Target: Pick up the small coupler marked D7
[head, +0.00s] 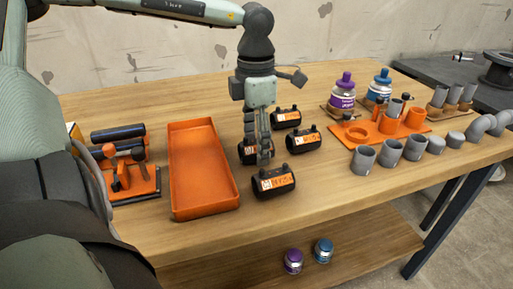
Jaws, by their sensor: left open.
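Several short black couplers with orange-and-white labels stand on the wooden table: one at the front (273,183), one to the right (303,140), one at the back (286,118), and one (245,152) partly hidden behind my left gripper. The label print is too small to read surely, so I cannot tell which is marked D7. My left gripper (265,158) is open and points down, with its fingers at the partly hidden coupler. Whether they touch it, I cannot tell. My right gripper is not in view.
An orange tray (205,205) lies empty left of the couplers. Grey pipe pieces (389,154) line the right side, near an orange holder (415,122). A purple-capped bottle (342,94) and a blue-capped bottle (379,85) stand behind. Black rods (118,134) lie at the left.

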